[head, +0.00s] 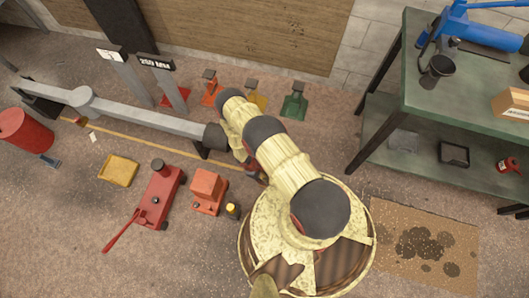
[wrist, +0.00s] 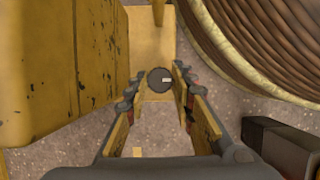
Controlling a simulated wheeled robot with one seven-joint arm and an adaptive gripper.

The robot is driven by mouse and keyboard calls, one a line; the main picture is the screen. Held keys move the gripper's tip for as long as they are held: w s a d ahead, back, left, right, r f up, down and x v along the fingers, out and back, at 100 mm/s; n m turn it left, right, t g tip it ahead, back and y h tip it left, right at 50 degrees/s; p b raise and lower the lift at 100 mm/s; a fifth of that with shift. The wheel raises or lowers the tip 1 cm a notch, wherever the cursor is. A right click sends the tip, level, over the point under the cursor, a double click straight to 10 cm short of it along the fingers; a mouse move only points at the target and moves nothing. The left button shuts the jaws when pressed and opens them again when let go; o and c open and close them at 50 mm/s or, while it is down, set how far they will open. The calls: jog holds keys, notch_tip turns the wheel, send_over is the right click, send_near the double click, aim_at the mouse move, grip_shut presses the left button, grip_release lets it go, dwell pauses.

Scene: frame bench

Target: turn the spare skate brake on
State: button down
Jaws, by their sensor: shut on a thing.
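In the wrist view my gripper (wrist: 160,78) has its two fingers on either side of a dark round knob (wrist: 156,73) with a small pale mark on it. The fingers are closed on the knob, and nothing else shows between their tips. The knob sits over a yellow plate or bracket (wrist: 155,35). A large worn yellow body (wrist: 60,70) stands close on the left. In the head view my arm hides the gripper and the knob, so I cannot tell which skate this is.
In the head view a red block on a low base (head: 208,185), a red jack with a handle (head: 156,200) and a yellow tray (head: 119,170) lie left of my arm. A long grey beam (head: 150,118) runs behind them. A green bench (head: 470,90) stands right. A dark block (wrist: 280,148) is near the right finger.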

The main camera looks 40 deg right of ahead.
jog(key=shift+r, duration=0.1)
jog(key=n+p, duration=0.1)
jog(key=p, duration=0.1)
jog(key=n+h+p, duration=0.1)
jog(key=n+p, duration=0.1)
jog(key=shift+s+a+r+t, duration=0.1)
jog(key=shift+s+r+t, duration=0.05)
jog(key=shift+t, duration=0.15)
jog(key=n+t+p, duration=0.1)
jog(key=n+p, duration=0.3)
jog(key=shift+s+n+t+h+p, duration=0.15)
jog(key=shift+n+t+h+p, duration=0.15)
jog(key=shift+t+p, duration=0.1)
jog(key=n+p, duration=0.1)
jog(key=n, duration=0.1)
jog(key=n+t+p, duration=0.1)
jog(key=n+p, duration=0.1)
jog(key=shift+s+n+t, duration=0.1)
jog(key=shift+n+t, duration=0.2)
jog(key=shift+f+n+t+p, duration=0.1)
jog(key=shift+n+t+p, duration=0.35)
jog(key=shift+n, duration=0.65)
jog(key=shift+f+n+t+p, duration=0.1)
jog(key=shift+n+t+p, duration=0.35)
jog(key=shift+n, duration=0.65)
jog(key=c, duration=1.8)
grip_release()
jog(key=shift+o, duration=0.2)
